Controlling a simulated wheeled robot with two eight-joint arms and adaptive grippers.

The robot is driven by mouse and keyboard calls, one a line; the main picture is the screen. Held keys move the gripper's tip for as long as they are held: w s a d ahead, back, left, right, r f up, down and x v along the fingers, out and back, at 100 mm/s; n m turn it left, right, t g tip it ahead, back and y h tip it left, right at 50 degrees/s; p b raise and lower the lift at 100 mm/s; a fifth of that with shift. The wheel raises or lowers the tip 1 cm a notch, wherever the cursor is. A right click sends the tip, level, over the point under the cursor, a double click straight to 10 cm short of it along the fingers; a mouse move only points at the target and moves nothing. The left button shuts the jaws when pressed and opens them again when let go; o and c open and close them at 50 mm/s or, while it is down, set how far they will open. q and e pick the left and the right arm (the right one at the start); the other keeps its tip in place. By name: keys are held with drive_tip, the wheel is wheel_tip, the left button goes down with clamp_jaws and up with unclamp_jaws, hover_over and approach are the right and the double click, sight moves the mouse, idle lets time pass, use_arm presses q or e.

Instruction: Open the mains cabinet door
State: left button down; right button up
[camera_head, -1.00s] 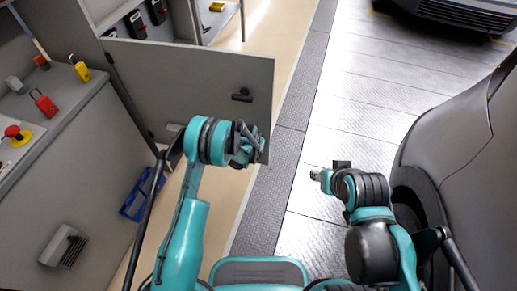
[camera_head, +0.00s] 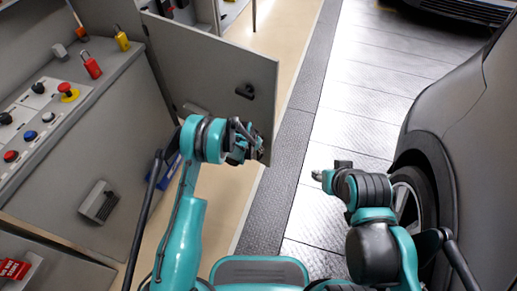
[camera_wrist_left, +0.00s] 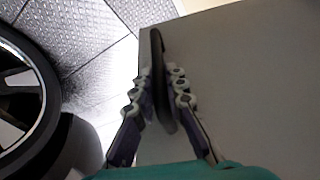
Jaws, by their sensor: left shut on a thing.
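The mains cabinet door (camera_head: 205,70) is a grey panel standing open, hinged on its left side, with its free edge towards the floor aisle. A small black latch (camera_head: 245,92) sits on its face. My left gripper (camera_head: 243,143) is at the lower free corner of the door. In the left wrist view its fingers (camera_wrist_left: 160,95) are shut on either side of a dark upright handle (camera_wrist_left: 158,45) in front of the grey door panel (camera_wrist_left: 240,80). My right gripper (camera_head: 318,175) is held over the floor, apart from the door; its finger opening is too small to tell.
A grey console (camera_head: 110,130) with buttons, a red padlock (camera_head: 91,65) and a yellow padlock (camera_head: 122,38) stands at left. A dark car (camera_head: 465,130) with its wheel (camera_head: 408,205) is close on the right. The metal floor (camera_head: 345,120) between is clear.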

use_arm(q)
drive_tip(key=shift+s+a, duration=0.1)
drive_tip(key=shift+s, duration=0.05)
drive_tip(key=c, duration=1.6)
unclamp_jaws()
drive_tip(key=shift+o, duration=0.2)
drive_tip(key=v, duration=1.2)
